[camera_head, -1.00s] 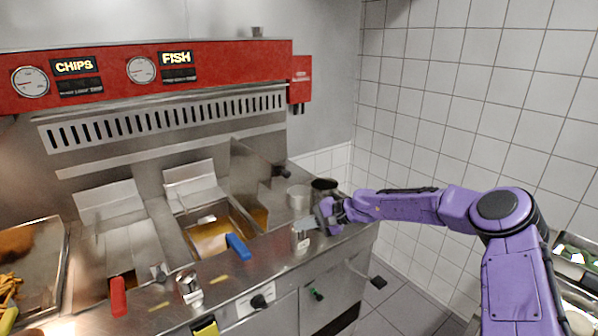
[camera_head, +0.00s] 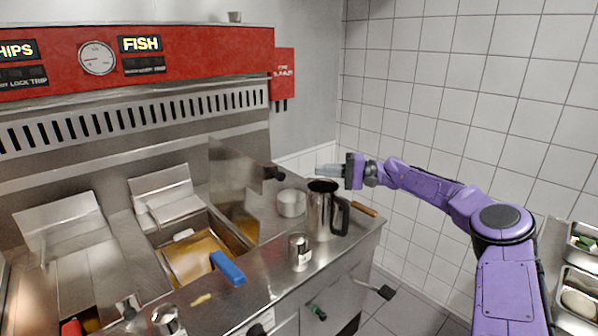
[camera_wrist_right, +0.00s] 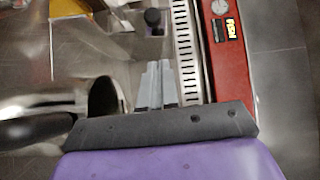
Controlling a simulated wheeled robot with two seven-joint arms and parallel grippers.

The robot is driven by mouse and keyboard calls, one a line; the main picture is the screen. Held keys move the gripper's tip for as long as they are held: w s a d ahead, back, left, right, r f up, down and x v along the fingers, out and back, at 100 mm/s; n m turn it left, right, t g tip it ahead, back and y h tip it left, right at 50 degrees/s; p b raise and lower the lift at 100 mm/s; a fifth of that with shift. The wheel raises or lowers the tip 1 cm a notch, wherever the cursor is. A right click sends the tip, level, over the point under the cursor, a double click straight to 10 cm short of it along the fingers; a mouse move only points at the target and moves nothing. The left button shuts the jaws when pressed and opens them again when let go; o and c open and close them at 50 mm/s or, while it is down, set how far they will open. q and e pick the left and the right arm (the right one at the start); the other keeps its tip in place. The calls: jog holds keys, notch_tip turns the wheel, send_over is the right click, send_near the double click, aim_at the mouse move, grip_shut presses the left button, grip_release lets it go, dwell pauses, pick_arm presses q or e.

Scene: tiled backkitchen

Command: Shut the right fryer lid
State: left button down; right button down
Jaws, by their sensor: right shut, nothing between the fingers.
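The right fryer lid (camera_head: 228,175) is a steel panel standing upright and open at the right side of the oil-filled right fryer (camera_head: 200,258). Its black knob (camera_head: 275,173) points right, and the knob also shows near the top of the wrist view (camera_wrist_right: 152,17). My right gripper (camera_head: 322,170) is shut and empty. It is above the counter, near the top of a steel jug, with its fingers pointing left toward the knob and a gap between them. The shut fingers show in the wrist view (camera_wrist_right: 155,85). My left gripper is not in view.
The steel jug (camera_head: 320,210) with a black handle stands just below my right gripper. A steel pot (camera_head: 291,203) and a shaker (camera_head: 299,252) stand on the counter beside it. A blue basket handle (camera_head: 228,268) sticks out of the fryer. A tiled wall is at the right.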

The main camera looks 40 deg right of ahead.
jog(key=w+a+p, duration=0.3)
jog(key=a, duration=0.4)
jog(key=shift+f, duration=0.25)
